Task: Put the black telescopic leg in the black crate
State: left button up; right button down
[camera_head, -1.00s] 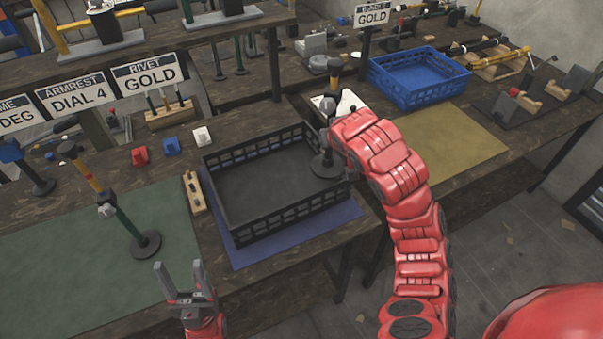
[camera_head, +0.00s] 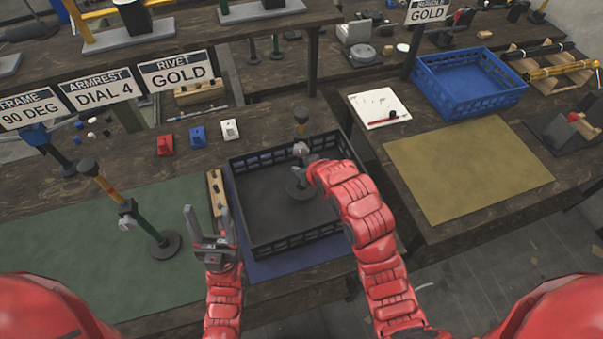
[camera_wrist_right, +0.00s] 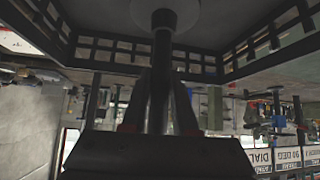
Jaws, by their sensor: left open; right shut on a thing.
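The black crate (camera_head: 262,247) sits on a blue mat at the table's front. My right gripper (camera_head: 303,153) is shut on the black telescopic leg (camera_head: 301,117), gripping its shaft. The leg stands about upright inside the crate walls, round base (camera_head: 299,190) down, right of the middle. In the right wrist view the leg's shaft (camera_wrist_right: 162,75) runs from the jaws to its base disc (camera_wrist_right: 166,18) at the crate floor; I cannot tell whether they touch. My left gripper (camera_head: 207,225) is open and empty, in front of the crate's left side.
A wooden block (camera_head: 216,192) lies beside the crate. Red, blue and white small parts sit behind. A blue crate (camera_head: 465,85) and a bare yellow mat (camera_head: 465,175) are at right.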

jog(key=shift+a+f, duration=0.1)
jog(key=shift+f, duration=0.25)
notch_tip(320, 180, down, 2)
jog(key=shift+f+p, duration=0.25)
jog(key=shift+p, duration=0.55)
jog(key=shift+f, duration=0.35)
jog(key=shift+w+f, duration=0.1)
jog(key=c, duration=1.1)
grip_release()
jog(key=shift+f, duration=0.15)
jog(key=shift+c, duration=0.2)
jog(key=o, duration=0.5)
jog(key=shift+c, duration=0.2)
